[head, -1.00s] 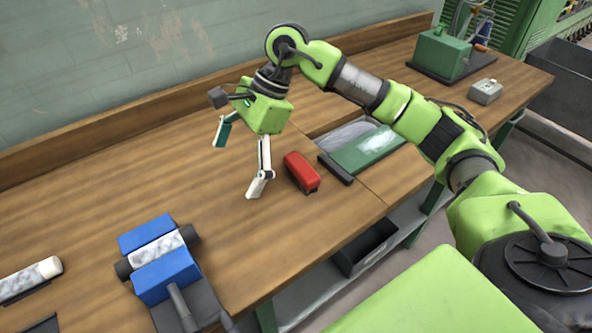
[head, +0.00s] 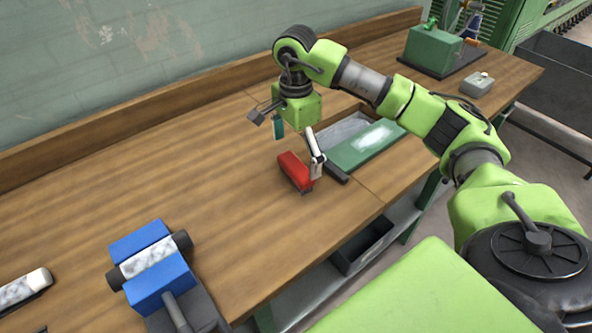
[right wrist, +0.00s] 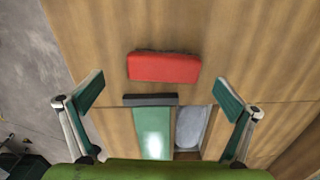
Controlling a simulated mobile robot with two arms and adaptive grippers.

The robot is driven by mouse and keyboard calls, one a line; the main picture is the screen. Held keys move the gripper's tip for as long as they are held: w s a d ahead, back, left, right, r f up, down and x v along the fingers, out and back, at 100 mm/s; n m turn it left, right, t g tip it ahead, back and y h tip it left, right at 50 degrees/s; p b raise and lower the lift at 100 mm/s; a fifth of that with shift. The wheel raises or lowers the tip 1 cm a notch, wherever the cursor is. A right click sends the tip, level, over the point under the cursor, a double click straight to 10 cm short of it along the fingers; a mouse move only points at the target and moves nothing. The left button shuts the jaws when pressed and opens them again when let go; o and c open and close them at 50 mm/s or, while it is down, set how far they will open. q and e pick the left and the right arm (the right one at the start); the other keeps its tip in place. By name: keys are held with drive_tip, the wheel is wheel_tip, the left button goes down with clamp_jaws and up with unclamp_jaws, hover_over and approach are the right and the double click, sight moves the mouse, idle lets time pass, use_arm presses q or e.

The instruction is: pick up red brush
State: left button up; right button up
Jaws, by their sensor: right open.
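The red brush (head: 291,170) lies on the wooden bench, left of the green panel. In the right wrist view the red brush (right wrist: 164,68) shows its red top with a dark strip along its far edge. My right gripper (head: 297,152) is above the bench by the brush; one finger partly overlaps the brush's right side in the head view. In the right wrist view my right gripper (right wrist: 160,90) is wide open and empty, with the brush beyond and between its fingertips. My left gripper is not in view.
A green panel (head: 366,147) with a dark bar (head: 333,173) lies right of the brush, beside a grey recess (head: 343,132). A blue clamp-like device (head: 160,284) stands front left. A green machine (head: 433,50) and small grey box (head: 477,85) stand back right.

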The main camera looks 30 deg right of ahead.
sight(296, 165)
drive_tip(key=f, duration=0.1)
drive_tip(key=f+p, duration=0.1)
drive_tip(key=f, duration=0.2)
drive_tip(key=shift+w+d+f+p, duration=0.15)
drive_tip(key=shift+w+d+p, duration=0.1)
drive_tip(key=shift+w+p, duration=0.1)
drive_tip(key=shift+f, duration=0.5)
drive_tip(key=c, duration=1.2)
